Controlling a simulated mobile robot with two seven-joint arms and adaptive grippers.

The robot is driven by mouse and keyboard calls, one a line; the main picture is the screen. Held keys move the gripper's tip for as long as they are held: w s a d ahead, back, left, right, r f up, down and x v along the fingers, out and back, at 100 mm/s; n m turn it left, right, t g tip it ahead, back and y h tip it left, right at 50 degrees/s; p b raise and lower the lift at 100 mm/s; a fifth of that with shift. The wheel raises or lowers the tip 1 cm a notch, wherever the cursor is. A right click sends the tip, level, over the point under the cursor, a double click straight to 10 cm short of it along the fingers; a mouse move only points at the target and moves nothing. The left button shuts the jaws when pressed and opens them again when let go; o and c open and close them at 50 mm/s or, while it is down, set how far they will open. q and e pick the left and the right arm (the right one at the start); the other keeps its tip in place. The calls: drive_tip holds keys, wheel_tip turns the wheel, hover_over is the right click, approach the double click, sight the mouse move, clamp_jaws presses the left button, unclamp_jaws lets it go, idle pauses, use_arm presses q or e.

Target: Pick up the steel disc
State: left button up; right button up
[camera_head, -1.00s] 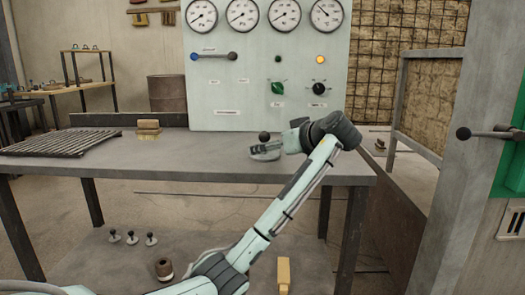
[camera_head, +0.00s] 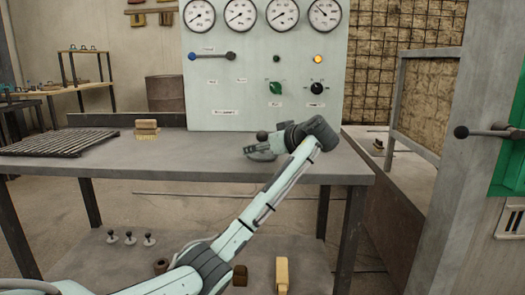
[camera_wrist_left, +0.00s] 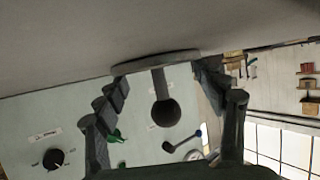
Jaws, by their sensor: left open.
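The steel disc, a grey disc with a short stem and dark ball knob, lies on the grey table in the head view (camera_head: 262,156). In the left wrist view (camera_wrist_left: 155,64) it appears upside down, its stem and ball pointing down the picture. My left gripper (camera_head: 258,149) reaches it from the right, low over the table. In the wrist view the left gripper (camera_wrist_left: 165,84) is open, one finger on each side of the stem and ball. I see no clear contact. The fingers partly hide the disc in the head view. My right gripper is not in view.
A gauge panel (camera_head: 265,90) stands behind the table (camera_head: 205,168). Below are small knobbed pieces (camera_head: 130,238), a ring-shaped part (camera_head: 161,266) and a yellow block (camera_head: 282,274).

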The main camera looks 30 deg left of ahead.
use_arm(q)
drive_tip(key=shift+s+f, duration=0.1)
drive_tip(key=shift+f, duration=0.1)
clamp_jaws()
idle(0.3)
